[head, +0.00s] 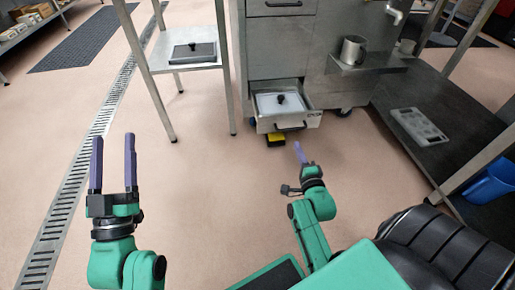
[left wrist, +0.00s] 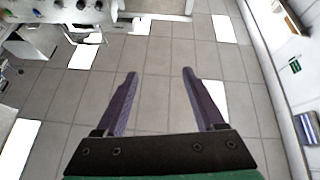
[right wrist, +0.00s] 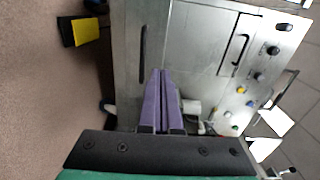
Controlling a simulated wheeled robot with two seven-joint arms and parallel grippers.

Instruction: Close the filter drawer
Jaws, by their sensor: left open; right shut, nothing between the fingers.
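The filter drawer (head: 288,120) is pulled out at the bottom of the steel cabinet in the head view. A pale filter with a black knob (head: 279,99) lies in it, and a dark bar handle crosses its front. My right gripper (head: 299,148) is shut and empty, in front of and below the drawer front, apart from it as far as I can tell. In the right wrist view its purple fingers (right wrist: 160,76) lie together, pointing at the cabinet front near a dark handle (right wrist: 142,50). My left gripper (head: 113,142) is open and empty over the floor at left.
A yellow and black item (head: 276,140) is on the floor under the drawer. A steel side table (head: 193,64) with a dark-topped tray stands left of the cabinet. A dark low shelf (head: 440,115) is at right. The floor between my grippers is clear.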

